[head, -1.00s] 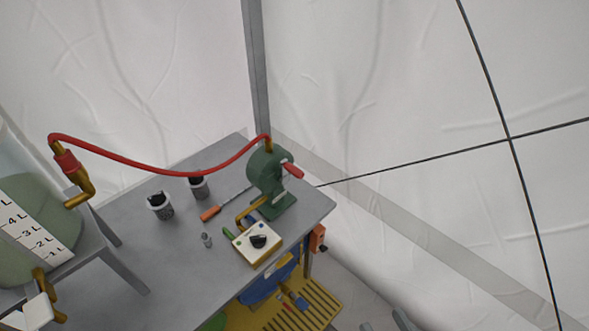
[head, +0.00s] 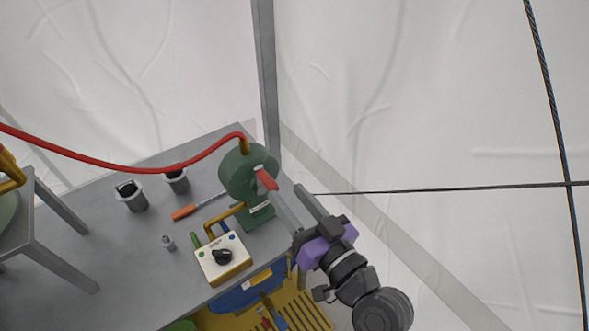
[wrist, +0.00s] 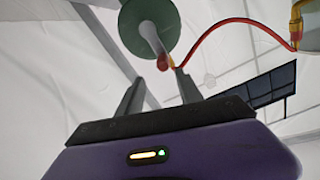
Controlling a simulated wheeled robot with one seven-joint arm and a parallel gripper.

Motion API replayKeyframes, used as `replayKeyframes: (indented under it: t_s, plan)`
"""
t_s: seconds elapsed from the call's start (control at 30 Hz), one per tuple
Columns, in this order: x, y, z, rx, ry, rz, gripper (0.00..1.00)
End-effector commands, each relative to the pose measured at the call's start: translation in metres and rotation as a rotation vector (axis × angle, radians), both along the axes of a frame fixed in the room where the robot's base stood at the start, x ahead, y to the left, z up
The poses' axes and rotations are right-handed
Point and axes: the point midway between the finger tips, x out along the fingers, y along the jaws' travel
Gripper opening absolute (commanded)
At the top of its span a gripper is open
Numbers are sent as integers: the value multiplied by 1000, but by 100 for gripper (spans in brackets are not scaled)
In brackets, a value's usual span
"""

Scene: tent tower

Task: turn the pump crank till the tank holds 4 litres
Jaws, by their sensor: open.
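The green pump (head: 240,172) stands at the table's right edge, its red crank handle (head: 266,179) sticking out to the right. In the wrist view the pump's round body (wrist: 136,28), metal crank arm (wrist: 152,38) and red handle (wrist: 162,63) show beyond my fingers. My gripper (head: 289,191) is open, its fingertips just right of the handle. In the wrist view the handle shows just past and between my fingertips (wrist: 159,78); I cannot tell whether they touch it. The green tank (head: 6,212) is only a sliver at the left edge; its litre scale is out of view.
A red hose (head: 110,164) runs from the pump to a brass fitting on the left. The grey table (head: 125,245) holds two dark-topped cups, an orange-handled screwdriver (head: 185,212) and a white box with a black knob (head: 224,262). A thin dark line crosses right of the gripper.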

Motion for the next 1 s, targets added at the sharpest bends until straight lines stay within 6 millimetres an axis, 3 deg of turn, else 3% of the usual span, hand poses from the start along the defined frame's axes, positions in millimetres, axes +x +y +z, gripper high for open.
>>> replayKeyframes:
  t_s: [0.17,0.63,1.0]
  plan:
    - [-3,10,-7,-41,4,39,43]
    - [49,44,-5,-43,1,35,43]
    - [59,51,-7,-42,1,35,43]
